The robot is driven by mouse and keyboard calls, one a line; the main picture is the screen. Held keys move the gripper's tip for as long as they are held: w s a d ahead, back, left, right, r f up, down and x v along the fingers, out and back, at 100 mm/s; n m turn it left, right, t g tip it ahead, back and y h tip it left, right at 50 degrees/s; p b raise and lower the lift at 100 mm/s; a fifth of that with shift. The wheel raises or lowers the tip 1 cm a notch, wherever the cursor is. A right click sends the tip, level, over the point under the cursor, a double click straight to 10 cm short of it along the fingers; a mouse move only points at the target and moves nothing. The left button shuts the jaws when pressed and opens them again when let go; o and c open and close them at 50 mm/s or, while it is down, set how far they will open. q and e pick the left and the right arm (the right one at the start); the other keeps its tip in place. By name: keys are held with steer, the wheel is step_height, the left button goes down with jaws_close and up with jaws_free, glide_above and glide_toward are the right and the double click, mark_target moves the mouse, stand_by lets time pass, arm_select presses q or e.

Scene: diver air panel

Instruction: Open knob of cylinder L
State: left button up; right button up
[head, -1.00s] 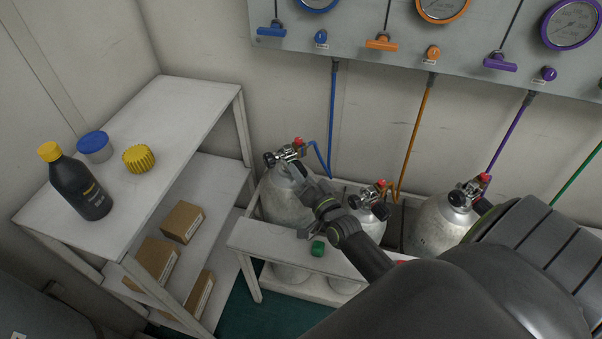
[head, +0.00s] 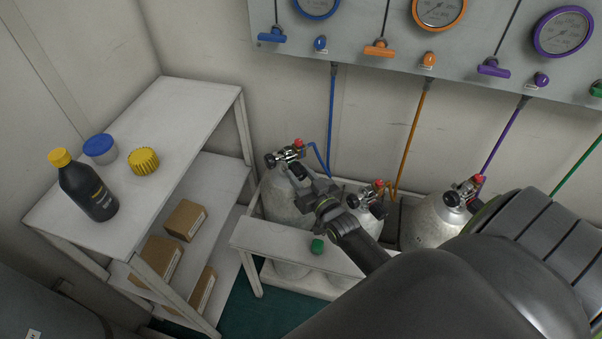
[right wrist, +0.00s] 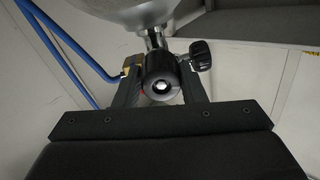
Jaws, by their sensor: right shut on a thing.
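The leftmost cylinder, with the blue hose, which I take as cylinder L (head: 281,201), stands in a white rack, its valve at the top. Its black knob (right wrist: 159,77) is round with a pale centre and sits between my right fingers in the right wrist view. My right gripper (head: 299,172) is shut on this knob, reaching the valve from the front right. It also shows in the right wrist view (right wrist: 160,92). A second black knob (right wrist: 202,54) sticks out at the right of the valve, outside the fingers. My left gripper is not in view.
Other cylinders (head: 436,222) stand to the right in the rack. A shelf (head: 175,105) with a bottle (head: 90,190) stands left. The gauge panel (head: 350,40) is behind.

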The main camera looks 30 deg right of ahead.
steer(key=shift+f, duration=0.15)
stand_by(0.3)
steer(key=o, duration=1)
steer(key=shift+s, duration=0.1)
steer(key=s+b, duration=0.2)
steer(key=s, duration=1.5)
steer(key=shift+s+a+b, duration=0.15)
steer(key=shift+a+b, duration=0.15)
steer(key=shift+a, duration=0.1)
